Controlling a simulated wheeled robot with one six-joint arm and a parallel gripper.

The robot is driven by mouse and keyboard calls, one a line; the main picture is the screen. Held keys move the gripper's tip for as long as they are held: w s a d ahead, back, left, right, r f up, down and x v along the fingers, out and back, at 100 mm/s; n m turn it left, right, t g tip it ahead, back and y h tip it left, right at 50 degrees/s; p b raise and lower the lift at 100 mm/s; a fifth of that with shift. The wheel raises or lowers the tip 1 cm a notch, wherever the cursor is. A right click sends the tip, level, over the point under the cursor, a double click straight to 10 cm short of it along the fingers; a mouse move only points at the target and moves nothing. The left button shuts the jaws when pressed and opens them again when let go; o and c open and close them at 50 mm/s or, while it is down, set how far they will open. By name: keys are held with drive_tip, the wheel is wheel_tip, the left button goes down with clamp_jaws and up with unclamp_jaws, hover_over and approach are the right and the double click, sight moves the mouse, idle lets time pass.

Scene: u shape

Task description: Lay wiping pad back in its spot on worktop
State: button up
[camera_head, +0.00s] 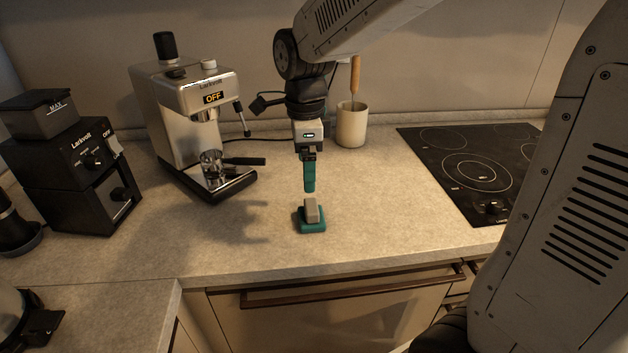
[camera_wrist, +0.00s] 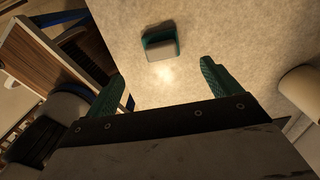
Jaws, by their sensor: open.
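The wiping pad (camera_head: 312,222) lies on the worktop (camera_head: 262,248) near its front edge. It has a teal base and a light grey block-shaped grip on top. My gripper (camera_head: 309,188) is above the pad in the head view, with its teal fingers pointing down and apart from it. In the wrist view the fingers of my gripper (camera_wrist: 160,80) are spread wide with nothing between them. The pad (camera_wrist: 160,44) shows there beyond the fingertips, resting on the worktop (camera_wrist: 235,35).
An espresso machine (camera_head: 185,120) and a black grinder (camera_head: 75,165) stand at the left. A cream utensil crock (camera_head: 351,125) is at the back, and a black cooktop (camera_head: 465,165) is at the right. The worktop around the pad is clear.

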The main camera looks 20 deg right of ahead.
drive_tip(key=s+d+r+n, duration=0.2)
drive_tip(key=s+n, duration=0.8)
drive_tip(key=s, duration=0.1)
drive_tip(key=s+d+r+n+t, duration=0.1)
drive_tip(key=s+d+n, duration=0.1)
drive_tip(key=s+n, duration=0.9)
drive_tip(key=shift+s+r+n, duration=0.15)
drive_tip(key=shift+r+n, duration=0.15)
drive_tip(key=shift+r, duration=0.05)
